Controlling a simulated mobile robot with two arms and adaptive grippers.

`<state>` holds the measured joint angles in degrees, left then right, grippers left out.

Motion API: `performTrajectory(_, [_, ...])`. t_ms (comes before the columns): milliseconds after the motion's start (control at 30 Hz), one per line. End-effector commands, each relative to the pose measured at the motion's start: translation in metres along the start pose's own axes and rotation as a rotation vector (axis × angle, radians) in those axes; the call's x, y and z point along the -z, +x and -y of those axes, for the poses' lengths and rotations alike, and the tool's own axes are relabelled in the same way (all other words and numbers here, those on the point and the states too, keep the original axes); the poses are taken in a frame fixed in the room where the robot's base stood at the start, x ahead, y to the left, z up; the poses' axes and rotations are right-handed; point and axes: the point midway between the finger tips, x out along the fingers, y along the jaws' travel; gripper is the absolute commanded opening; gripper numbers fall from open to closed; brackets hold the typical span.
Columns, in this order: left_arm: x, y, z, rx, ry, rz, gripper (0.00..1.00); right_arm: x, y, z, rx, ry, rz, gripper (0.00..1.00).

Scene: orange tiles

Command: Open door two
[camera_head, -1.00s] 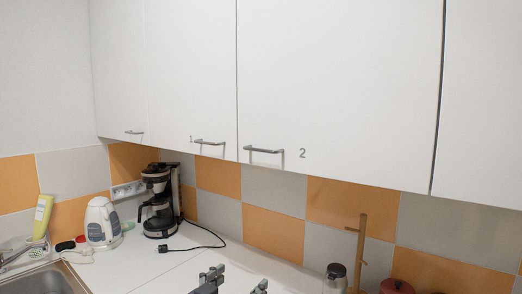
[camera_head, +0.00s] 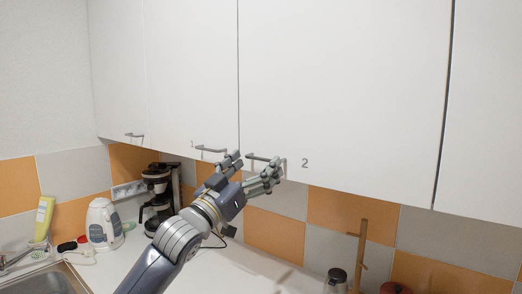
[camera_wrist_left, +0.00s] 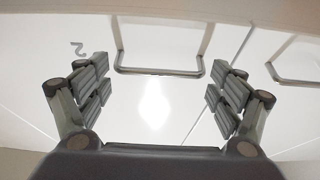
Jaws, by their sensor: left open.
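Door two (camera_head: 340,90) is a wide white cabinet door, closed, with a grey "2" near its lower left corner. Its grey bar handle (camera_head: 262,158) is at the lower left, partly behind my left gripper. My left gripper (camera_head: 253,168) is open, with its fingers raised just below and in front of this handle. In the left wrist view the handle (camera_wrist_left: 160,72) lies ahead, between the spread fingertips (camera_wrist_left: 160,85) and a little beyond them. I see nothing between the fingers. My right gripper is not in view.
Door one (camera_head: 190,75) with its handle (camera_head: 210,149) is close on the left. Below are the white counter (camera_head: 235,270), a coffee maker (camera_head: 158,200), a kettle (camera_head: 103,222) and a sink (camera_head: 45,281). A wooden stand (camera_head: 362,255) and a jar (camera_head: 335,281) stand at right.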

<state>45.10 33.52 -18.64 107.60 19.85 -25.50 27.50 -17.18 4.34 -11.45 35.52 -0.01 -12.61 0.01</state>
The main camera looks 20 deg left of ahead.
Motion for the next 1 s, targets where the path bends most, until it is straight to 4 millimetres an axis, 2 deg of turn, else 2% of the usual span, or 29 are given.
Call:
performTrajectory(33, [0.003,0.009,0.000,0.000,-0.002,0.001,0.86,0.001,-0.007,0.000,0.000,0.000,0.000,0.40])
performTrajectory(200, [0.001,0.023,0.000,0.000,-0.001,0.001,0.86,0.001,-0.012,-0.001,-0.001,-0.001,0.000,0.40])
performTrajectory(533, [-0.001,0.026,0.000,0.000,0.001,0.001,0.86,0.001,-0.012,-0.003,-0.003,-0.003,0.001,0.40])
performTrajectory(567, [-0.001,0.026,0.000,0.000,0.001,0.001,0.84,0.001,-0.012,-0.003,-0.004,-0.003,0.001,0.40])
performTrajectory(767, [-0.001,0.026,0.000,0.000,0.000,0.001,0.39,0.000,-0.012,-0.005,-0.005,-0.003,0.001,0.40])
performTrajectory(1000, [0.000,0.023,0.001,0.015,0.006,-0.001,0.38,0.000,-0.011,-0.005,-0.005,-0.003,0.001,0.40])
